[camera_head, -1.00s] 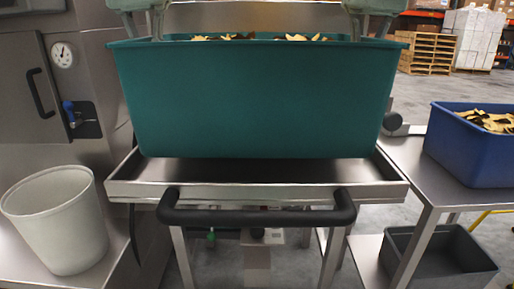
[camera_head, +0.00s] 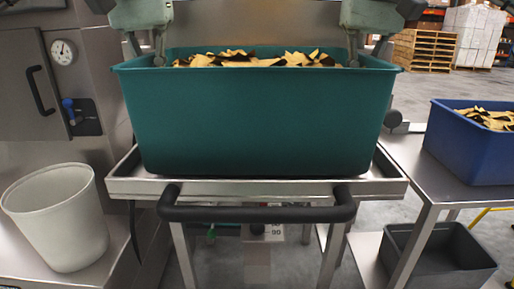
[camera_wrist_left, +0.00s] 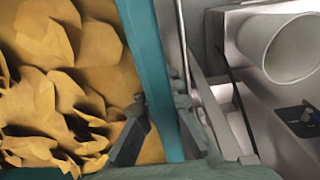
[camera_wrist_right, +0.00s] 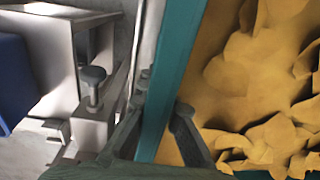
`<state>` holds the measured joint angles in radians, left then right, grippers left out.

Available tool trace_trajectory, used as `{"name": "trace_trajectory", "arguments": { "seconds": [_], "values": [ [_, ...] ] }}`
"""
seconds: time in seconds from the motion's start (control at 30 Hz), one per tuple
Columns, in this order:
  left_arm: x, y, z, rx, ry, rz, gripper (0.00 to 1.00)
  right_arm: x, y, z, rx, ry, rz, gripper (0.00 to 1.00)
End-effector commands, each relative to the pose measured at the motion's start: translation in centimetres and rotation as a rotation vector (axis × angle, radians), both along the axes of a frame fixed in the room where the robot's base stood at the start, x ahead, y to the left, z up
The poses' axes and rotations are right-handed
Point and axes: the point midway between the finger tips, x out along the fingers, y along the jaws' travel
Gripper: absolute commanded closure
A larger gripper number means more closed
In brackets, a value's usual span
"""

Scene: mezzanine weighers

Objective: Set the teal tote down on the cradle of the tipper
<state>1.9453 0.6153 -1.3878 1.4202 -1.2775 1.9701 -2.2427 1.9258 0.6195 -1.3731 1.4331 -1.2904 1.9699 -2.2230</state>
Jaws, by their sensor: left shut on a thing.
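The teal tote (camera_head: 260,125), filled with tan and dark-edged pieces (camera_head: 255,60), is level, with its base just behind the front lip of the steel cradle (camera_head: 258,188). Whether its base touches the cradle floor cannot be told. My left gripper (camera_head: 159,52) is shut on the tote's left rim, one finger inside and one outside, as the left wrist view (camera_wrist_left: 158,110) shows. My right gripper (camera_head: 352,52) is likewise shut on the right rim, with fingers on both sides in the right wrist view (camera_wrist_right: 160,115).
A black-padded bar (camera_head: 258,213) runs along the cradle's front. A pale bin (camera_head: 62,220) stands at left by a steel cabinet with a gauge. At right, a blue tote (camera_head: 480,150) sits on a steel table (camera_head: 410,160), with an empty grey tote (camera_head: 435,268) below.

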Motion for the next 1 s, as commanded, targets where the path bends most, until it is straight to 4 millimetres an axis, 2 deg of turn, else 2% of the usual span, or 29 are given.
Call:
{"name": "trace_trajectory", "arguments": {
  "seconds": [0.03, 0.23, 0.27, 0.4, 0.87, 1.0],
  "values": [
    [-0.1, -0.6, -0.2, -0.004, -0.004, -0.014, 1.00, -0.1, 0.6, -0.2, 0.001, -0.002, 0.012, 1.00],
    [-0.1, -0.6, -1.1, -0.004, -0.004, -0.014, 1.00, -0.1, 0.6, -1.3, 0.002, -0.001, 0.012, 1.00],
    [-0.1, -0.6, -1.2, -0.003, -0.004, -0.014, 0.91, -0.1, 0.6, -1.3, 0.001, 0.000, 0.012, 0.92],
    [-0.1, -0.5, -1.2, -0.002, -0.002, -0.011, 0.74, -0.1, 0.5, -1.2, 0.001, 0.000, 0.010, 0.74],
    [0.0, -0.2, -1.2, 0.000, 0.000, -0.003, 0.73, 0.0, 0.2, -1.2, 0.000, 0.000, 0.003, 0.74],
    [0.0, -0.2, -0.5, 0.000, -0.001, -0.003, 0.73, 0.0, 0.1, -1.2, 0.000, 0.000, 0.003, 0.74]
  ]
}}
